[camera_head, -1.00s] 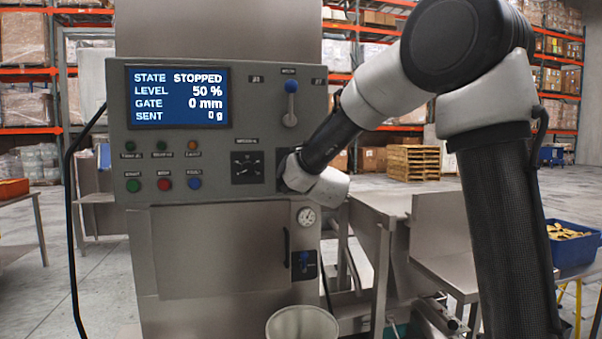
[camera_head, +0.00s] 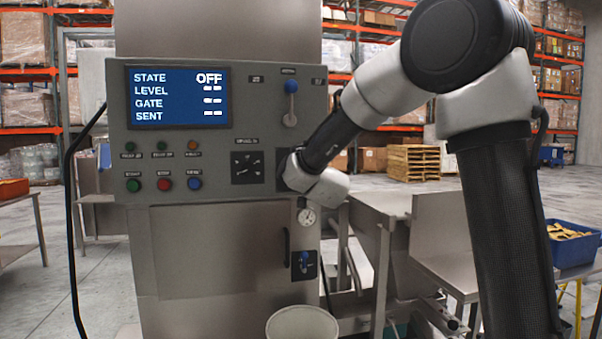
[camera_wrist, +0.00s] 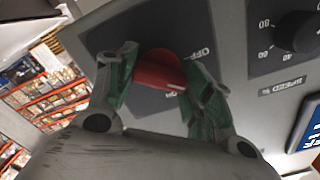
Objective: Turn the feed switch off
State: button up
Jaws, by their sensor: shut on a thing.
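The feed switch (camera_wrist: 160,72) is a red knob on a dark plate with an "OFF" mark, seen in the wrist view. My gripper (camera_wrist: 158,82) is shut on it, with a green-padded finger on each side. In the head view my wrist hides the switch and the fingers at the right part of the grey control panel (camera_head: 118,95). The panel's blue display (camera_head: 178,97) reads STATE OFF, with dashes for level, gate and sent.
A speed dial (camera_wrist: 298,32) sits beside the switch plate. A blue-knobbed lever (camera_head: 291,88) is above my wrist. Green, red and blue buttons (camera_head: 165,184) line the panel's lower left. A pale bucket (camera_head: 302,325) stands below, and a steel table (camera_head: 440,262) is at right.

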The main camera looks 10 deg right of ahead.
jog(key=shift+f+n, duration=0.1)
jog(key=shift+n, duration=3.6)
jog(key=o, duration=1)
jog(key=s, duration=1.2)
